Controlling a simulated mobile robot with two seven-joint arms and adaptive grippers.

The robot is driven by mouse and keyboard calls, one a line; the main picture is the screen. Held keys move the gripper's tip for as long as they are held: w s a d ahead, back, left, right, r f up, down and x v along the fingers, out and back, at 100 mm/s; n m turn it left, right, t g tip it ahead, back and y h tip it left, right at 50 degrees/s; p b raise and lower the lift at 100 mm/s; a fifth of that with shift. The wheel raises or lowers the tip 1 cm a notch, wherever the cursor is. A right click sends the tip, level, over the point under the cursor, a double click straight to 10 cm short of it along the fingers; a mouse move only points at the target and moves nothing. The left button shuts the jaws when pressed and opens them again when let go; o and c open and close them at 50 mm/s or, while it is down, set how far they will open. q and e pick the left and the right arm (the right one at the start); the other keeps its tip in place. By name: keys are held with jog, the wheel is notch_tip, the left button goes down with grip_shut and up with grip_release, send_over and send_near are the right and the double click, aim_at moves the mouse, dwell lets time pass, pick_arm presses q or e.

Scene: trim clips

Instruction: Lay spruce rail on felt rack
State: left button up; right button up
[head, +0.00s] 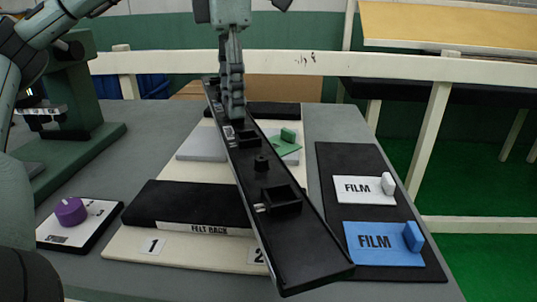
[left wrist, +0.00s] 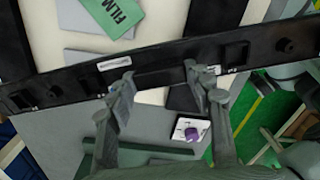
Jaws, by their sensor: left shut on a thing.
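The spruce rail (head: 285,225) is a long, dark, nearly black bar with raised square sockets and small pegs along its top. My left gripper (head: 233,108) is shut on it towards its far end and holds it diagonally, its near end towards the lower right. The left wrist view shows the rail (left wrist: 160,75) crossing between the fingers (left wrist: 163,82). The felt rack (head: 180,204), a black block with a "FELT RACK" label, lies on a cream board, left of the rail. The rail hides part of the board; whether it touches anything below cannot be told. My right gripper is not in view.
A black mat (head: 345,160) at right holds a white FILM card (head: 358,189) and a blue FILM card (head: 375,245). A green card (head: 282,146) lies behind the rail. A purple knob (head: 70,210) sits on a plate at left. A green press-like stand (head: 80,110) stands back left.

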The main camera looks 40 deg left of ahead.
aim_at(267, 140)
pick_arm(q)
jog(key=shift+s+d+f, duration=0.15)
jog(key=shift+d+f, duration=0.45)
jog(key=shift+d, duration=0.2)
jog(key=shift+s+d+f+b, duration=0.15)
jog(key=shift+d+f+b, duration=0.45)
jog(key=shift+d+b, duration=0.25)
jog(key=d, duration=0.1)
jog(key=d+f+b, duration=0.1)
jog(key=d+f, duration=0.1)
jog(key=d, duration=0.1)
jog(key=shift+s+f, duration=0.1)
jog(key=shift+s, duration=0.3)
jog(key=shift+d+f, duration=0.1)
jog(key=shift+d, duration=0.25)
jog(key=shift+s+d+f, duration=0.1)
jog(key=shift+f, duration=1.95)
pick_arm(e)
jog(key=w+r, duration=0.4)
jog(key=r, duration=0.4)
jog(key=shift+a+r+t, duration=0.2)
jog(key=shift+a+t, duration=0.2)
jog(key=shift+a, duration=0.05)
pick_arm(q)
jog(key=shift+f, duration=0.1)
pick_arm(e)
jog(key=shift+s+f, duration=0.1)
